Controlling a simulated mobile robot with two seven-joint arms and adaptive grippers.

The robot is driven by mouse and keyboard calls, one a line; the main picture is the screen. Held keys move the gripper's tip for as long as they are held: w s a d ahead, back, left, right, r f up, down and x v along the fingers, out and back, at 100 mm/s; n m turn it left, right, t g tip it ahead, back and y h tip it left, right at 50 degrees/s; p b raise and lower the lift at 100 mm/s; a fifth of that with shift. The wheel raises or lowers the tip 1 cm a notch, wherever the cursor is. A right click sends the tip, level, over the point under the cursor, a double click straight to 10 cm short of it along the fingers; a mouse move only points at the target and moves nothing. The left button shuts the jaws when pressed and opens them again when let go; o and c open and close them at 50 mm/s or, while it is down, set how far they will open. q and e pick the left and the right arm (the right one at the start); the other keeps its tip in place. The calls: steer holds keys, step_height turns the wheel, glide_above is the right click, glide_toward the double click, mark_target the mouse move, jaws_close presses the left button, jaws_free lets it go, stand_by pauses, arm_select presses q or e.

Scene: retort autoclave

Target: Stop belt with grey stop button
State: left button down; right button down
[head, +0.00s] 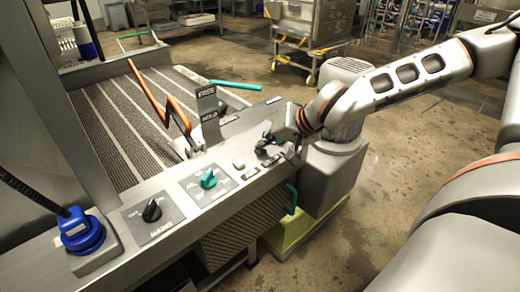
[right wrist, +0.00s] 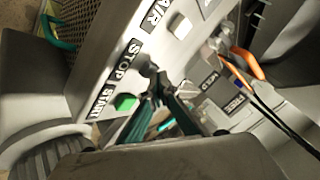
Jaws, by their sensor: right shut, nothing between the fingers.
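My right gripper (head: 266,146) is over the right part of the control panel in the head view, shut and empty. In the right wrist view its closed fingertips (right wrist: 151,78) are at the end of the STOP label (right wrist: 128,60). The grey stop button is hidden behind the fingertips, and I cannot tell whether they touch it. The green start button (right wrist: 125,102) shows beside the START label (right wrist: 103,97). The slatted belt (head: 130,105) lies behind the panel. My left gripper is not in view.
A white button (head: 238,163) by the AIR label, a green selector knob (head: 208,179) and a black main switch (head: 151,211) are along the panel. An orange-handled lever (head: 150,92) and an upright HOLD/FREE plate (head: 207,101) stand behind. A blue plug (head: 80,232) is at left.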

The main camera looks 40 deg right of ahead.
steer(key=shift+f, duration=0.15)
steer(key=shift+f+b, duration=0.3)
stand_by(0.6)
steer(key=shift+r, duration=0.75)
steer(key=shift+r+p, duration=0.25)
steer(key=shift+p, duration=0.1)
